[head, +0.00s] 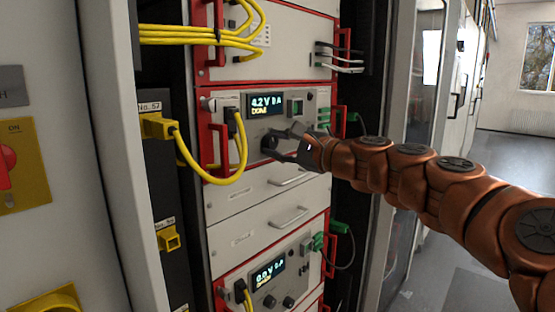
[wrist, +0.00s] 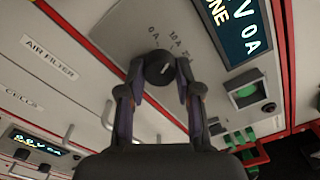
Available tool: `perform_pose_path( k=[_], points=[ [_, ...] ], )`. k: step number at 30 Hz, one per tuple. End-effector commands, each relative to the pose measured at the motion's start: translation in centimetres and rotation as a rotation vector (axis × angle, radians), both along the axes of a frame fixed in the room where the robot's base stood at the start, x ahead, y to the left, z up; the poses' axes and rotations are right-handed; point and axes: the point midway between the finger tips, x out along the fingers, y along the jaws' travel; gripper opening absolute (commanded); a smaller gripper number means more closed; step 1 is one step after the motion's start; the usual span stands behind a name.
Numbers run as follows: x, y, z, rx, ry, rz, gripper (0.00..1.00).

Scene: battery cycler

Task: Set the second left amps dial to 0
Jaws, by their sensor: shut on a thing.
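The amps dial (wrist: 159,66) is a round black knob with a pale pointer mark, on the grey panel of the middle red-framed cycler unit (head: 225,95). It also shows in the head view (head: 268,143). Printed marks including 0 A and 10 A (wrist: 172,38) lie beside it in the wrist view. My gripper (wrist: 161,74) has one finger on each side of the dial and is shut on it; in the head view my gripper (head: 280,144) reaches in from the right. The unit's display (head: 266,104) reads 4.2 V 0 A, DONE. My gripper hides the neighbouring panel in the head view.
Yellow cables (head: 240,150) loop left of the dial. Red handles (head: 207,150) stick out at the unit's edges. Green connectors (head: 325,118) sit to the right. A lower unit (head: 265,285) has its own display and two dials. Open floor lies to the right.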

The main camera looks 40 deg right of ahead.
Motion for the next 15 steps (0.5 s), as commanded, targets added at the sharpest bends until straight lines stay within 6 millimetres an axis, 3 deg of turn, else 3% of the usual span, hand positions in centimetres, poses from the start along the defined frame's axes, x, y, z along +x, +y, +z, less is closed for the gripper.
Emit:
perform_pose_path(
  k=[15],
  points=[
    [-0.03,-0.04,-0.23,-0.428,-0.102,-0.002,0.00]
  ],
)
